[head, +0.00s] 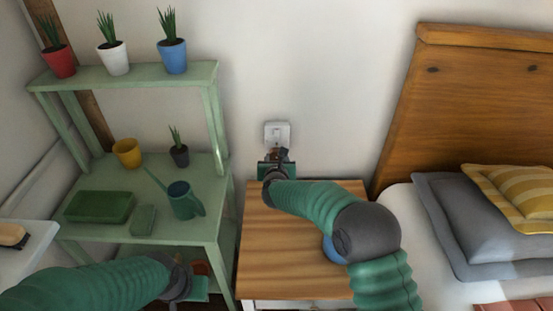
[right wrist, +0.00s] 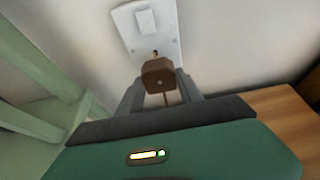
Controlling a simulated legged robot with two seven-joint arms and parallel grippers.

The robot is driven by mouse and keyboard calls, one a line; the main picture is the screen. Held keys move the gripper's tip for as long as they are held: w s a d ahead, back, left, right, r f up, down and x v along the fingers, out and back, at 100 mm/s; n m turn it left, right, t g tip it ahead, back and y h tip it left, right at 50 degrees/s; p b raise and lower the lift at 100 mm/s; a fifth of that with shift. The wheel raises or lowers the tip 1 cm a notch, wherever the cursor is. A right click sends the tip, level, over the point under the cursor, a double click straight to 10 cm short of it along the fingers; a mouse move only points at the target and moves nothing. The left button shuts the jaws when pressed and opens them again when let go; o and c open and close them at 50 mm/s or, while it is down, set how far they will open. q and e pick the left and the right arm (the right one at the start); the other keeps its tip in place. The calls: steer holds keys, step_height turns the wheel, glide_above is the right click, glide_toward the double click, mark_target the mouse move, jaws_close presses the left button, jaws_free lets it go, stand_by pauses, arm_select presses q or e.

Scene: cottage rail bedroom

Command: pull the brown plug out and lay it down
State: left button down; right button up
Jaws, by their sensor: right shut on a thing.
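The brown plug (right wrist: 158,75) is between the two fingers of my right gripper (right wrist: 160,84), which is shut on it. A thin cord hangs below the plug. The plug is just below the white wall outlet (right wrist: 146,24), and a small brownish piece shows between them; I cannot tell if it still sits in a socket. In the head view, the outlet (head: 277,134) is above the nightstand, with my right gripper (head: 277,160) right below it, mostly hiding the plug. My left gripper (head: 192,284) is low at the left, its fingers not clear.
The wooden nightstand (head: 262,245) has bare top at its left; a blue object (head: 331,250) is partly hidden behind my right arm. A green shelf (head: 215,170) with pots, a watering can (head: 183,200) and boxes stands left. A bed with pillows (head: 465,225) is right.

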steer(key=shift+s+b, duration=0.85)
steer(key=shift+s, duration=0.65)
